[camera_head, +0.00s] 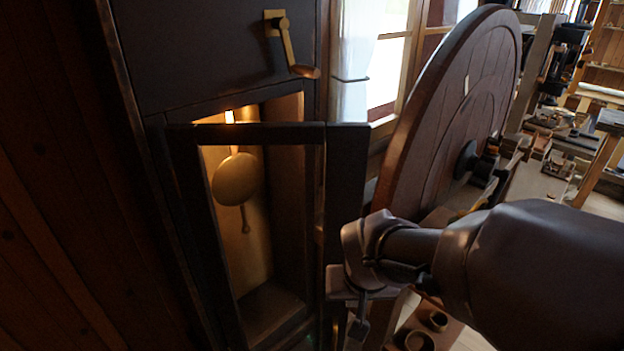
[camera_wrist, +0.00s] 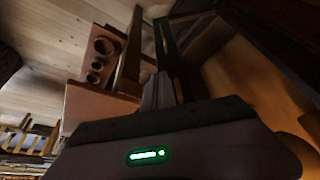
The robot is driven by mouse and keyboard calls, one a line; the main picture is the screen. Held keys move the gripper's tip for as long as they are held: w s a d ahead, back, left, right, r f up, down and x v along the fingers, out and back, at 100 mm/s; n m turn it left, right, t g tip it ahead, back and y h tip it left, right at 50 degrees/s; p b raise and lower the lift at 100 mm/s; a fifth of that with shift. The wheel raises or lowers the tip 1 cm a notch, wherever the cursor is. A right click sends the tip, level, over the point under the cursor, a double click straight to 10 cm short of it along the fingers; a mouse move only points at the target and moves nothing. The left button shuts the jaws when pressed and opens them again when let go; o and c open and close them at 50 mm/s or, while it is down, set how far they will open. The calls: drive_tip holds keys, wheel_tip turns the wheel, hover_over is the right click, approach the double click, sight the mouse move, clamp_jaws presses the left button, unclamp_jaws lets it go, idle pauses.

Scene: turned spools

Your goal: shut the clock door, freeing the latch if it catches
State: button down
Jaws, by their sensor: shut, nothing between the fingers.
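The dark tall clock case (camera_head: 215,50) fills the left middle of the head view. Its framed clock door (camera_head: 345,180) stands out from the case, ajar. A brass pendulum (camera_head: 237,178) hangs in the lit interior behind it. A brass lever with a wooden grip (camera_head: 287,42) is on the case front above the door; I cannot tell whether it is the latch. My gripper (camera_head: 357,322) is shut and empty, low by the door's right edge, partly hidden by my wrist. In the wrist view its fingers (camera_wrist: 162,80) point up beside dark framing; contact is unclear.
A large round wooden wheel (camera_head: 450,110) stands close to the right of the clock, above my arm. A window (camera_head: 385,60) is behind it. Small cups (camera_head: 428,328) sit low beneath my arm. A cluttered workbench (camera_head: 550,150) is at the far right.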

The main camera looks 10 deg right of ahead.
drive_tip(key=w+f+b, duration=0.1)
drive_tip(key=w+f, duration=0.3)
drive_tip(key=w, duration=0.1)
drive_tip(key=shift+w+d+f+b, duration=0.25)
drive_tip(key=shift+w+d+b, duration=0.05)
drive_tip(key=shift+d+b, duration=0.1)
